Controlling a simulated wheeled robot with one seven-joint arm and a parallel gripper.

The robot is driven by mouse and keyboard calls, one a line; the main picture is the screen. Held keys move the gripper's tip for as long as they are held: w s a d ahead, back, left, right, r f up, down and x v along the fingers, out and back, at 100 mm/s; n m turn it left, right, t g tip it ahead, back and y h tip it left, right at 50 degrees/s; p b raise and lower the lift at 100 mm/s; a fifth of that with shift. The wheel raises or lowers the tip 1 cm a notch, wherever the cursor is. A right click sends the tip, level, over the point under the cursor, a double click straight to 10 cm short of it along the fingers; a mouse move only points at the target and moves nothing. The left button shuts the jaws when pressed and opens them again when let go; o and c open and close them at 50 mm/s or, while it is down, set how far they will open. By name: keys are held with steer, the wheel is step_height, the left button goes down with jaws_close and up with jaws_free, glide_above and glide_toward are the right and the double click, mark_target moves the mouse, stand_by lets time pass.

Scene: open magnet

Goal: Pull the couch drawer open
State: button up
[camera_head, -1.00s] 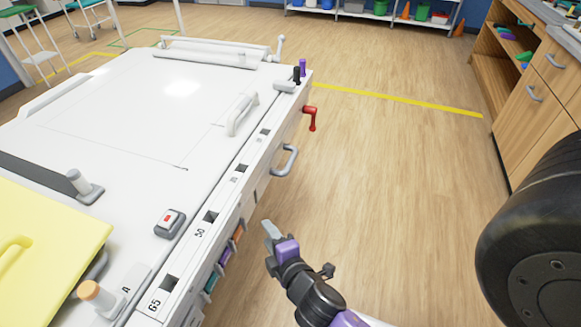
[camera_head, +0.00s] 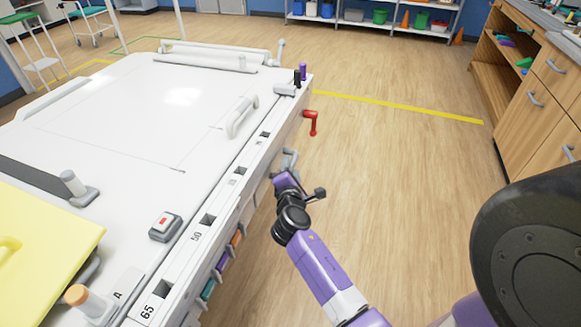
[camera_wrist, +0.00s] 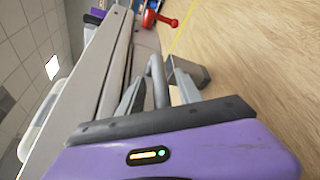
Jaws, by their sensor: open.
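The white couch (camera_head: 120,105) fills the left of the head view. The drawer's grey loop handle (camera_head: 291,157) sticks out from its right side, and my gripper (camera_head: 284,174) is at it, partly covering it. In the wrist view, the handle (camera_wrist: 158,80) stands between the two fingers of my gripper (camera_wrist: 157,88). The fingers are open, one on each side of the bar; I cannot tell whether either touches it. The drawer front is mostly hidden in the head view, and I see no clear gap around it.
A red crank (camera_head: 311,122) sticks out of the couch side beyond the handle. Coloured tabs (camera_head: 222,260) line the side nearer me. The wooden floor (camera_head: 400,170) right of the couch is clear up to the wooden cabinets (camera_head: 540,100).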

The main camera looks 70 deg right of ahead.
steer(key=shift+x, duration=0.8)
jaws_close()
stand_by(0.9)
